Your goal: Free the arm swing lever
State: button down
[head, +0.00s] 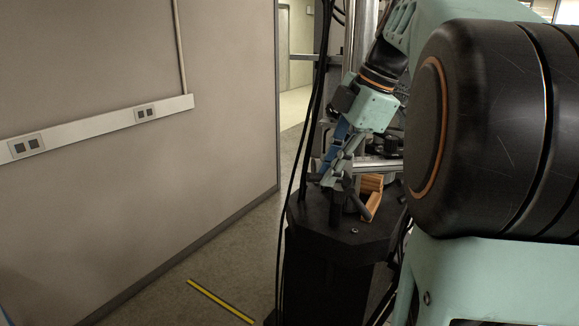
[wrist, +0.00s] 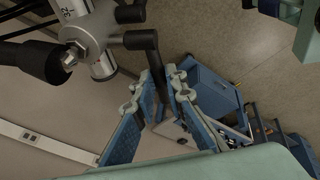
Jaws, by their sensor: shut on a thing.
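A dark lever (wrist: 142,40) shows in the wrist view. It runs out from a metal hub (wrist: 92,38) and bends down between my fingers. My gripper (wrist: 162,80) has its blue-padded fingers on either side of the lever's end and is shut on it. In the head view my gripper (head: 337,172) points down above a black pedestal (head: 330,228), among dark and metal parts. The lever is too small and crowded there to pick out surely.
An orange-brown block (head: 371,196) sits on the pedestal just right of my gripper. Black cables (head: 310,120) hang at its left. A grey wall (head: 130,190) with a socket rail (head: 95,127) stands left. A blue cart-like thing (wrist: 208,92) is on the floor in the wrist view.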

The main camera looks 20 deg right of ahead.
jog(key=shift+s+d+r+t+y+p, duration=0.1)
jog(key=shift+d+r+t+y+p, duration=0.3)
jog(key=shift+y, duration=0.6)
jog(key=shift+d+r+y, duration=0.1)
jog(key=shift+d+y, duration=0.05)
jog(key=shift+y, duration=0.45)
jog(key=shift+d+m, duration=0.1)
jog(key=shift+m, duration=0.2)
jog(key=y, duration=0.2)
jog(key=d+t+y, duration=0.1)
jog(key=shift+s+r, duration=0.15)
jog(key=shift+r, duration=0.1)
jog(key=c, duration=1.9)
grip_release()
